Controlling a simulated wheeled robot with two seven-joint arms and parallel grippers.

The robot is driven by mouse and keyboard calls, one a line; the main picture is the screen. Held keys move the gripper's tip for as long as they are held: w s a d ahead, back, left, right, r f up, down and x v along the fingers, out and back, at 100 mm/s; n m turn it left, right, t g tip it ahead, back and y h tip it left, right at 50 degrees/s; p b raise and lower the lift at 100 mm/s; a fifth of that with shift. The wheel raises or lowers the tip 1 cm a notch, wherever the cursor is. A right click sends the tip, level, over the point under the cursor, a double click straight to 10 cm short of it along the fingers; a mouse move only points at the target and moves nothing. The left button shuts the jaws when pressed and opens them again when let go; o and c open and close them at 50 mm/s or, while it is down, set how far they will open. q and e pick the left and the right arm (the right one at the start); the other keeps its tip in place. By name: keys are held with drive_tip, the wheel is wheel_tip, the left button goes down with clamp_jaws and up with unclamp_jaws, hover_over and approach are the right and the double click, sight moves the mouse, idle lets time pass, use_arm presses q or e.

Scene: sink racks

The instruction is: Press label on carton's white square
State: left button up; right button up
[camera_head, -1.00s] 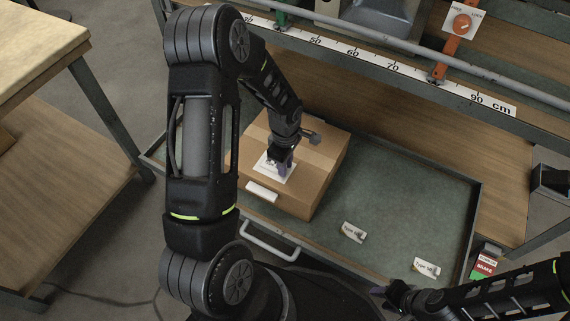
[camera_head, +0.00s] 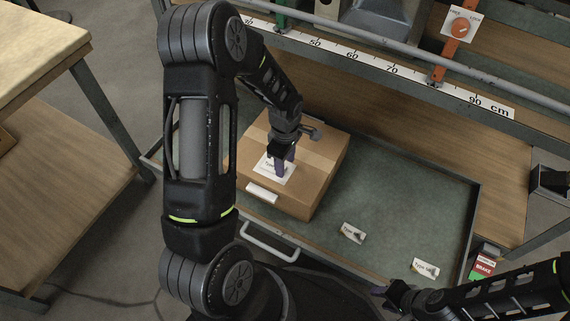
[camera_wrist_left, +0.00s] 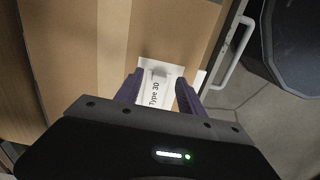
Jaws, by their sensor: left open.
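The brown carton (camera_head: 311,185) stands closed in the green tray, with a white square (camera_head: 287,179) on its top. A small label reading "Type 30" (camera_wrist_left: 155,92) lies on the white square (camera_wrist_left: 175,69) in the left wrist view; whether it is pressed flat I cannot tell. My left gripper (camera_head: 281,171) is open just above the square, its purple fingers on either side of the label in the left wrist view (camera_wrist_left: 158,92). My right gripper (camera_head: 382,294) is at the lower right, away from the carton; its jaw state is unclear.
Two other labels, one nearer the carton (camera_head: 352,233) and one further right (camera_head: 425,269), lie on the green tray (camera_head: 405,205). A smaller white patch (camera_head: 262,192) is at the carton's front edge. A ruler rail (camera_head: 365,61) runs behind. A wooden table (camera_head: 35,40) is at left.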

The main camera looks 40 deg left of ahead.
use_arm(q)
wheel_tip(320, 180, up, 6)
drive_tip(key=shift+f+p, duration=0.25)
drive_tip(key=shift+p, duration=0.5)
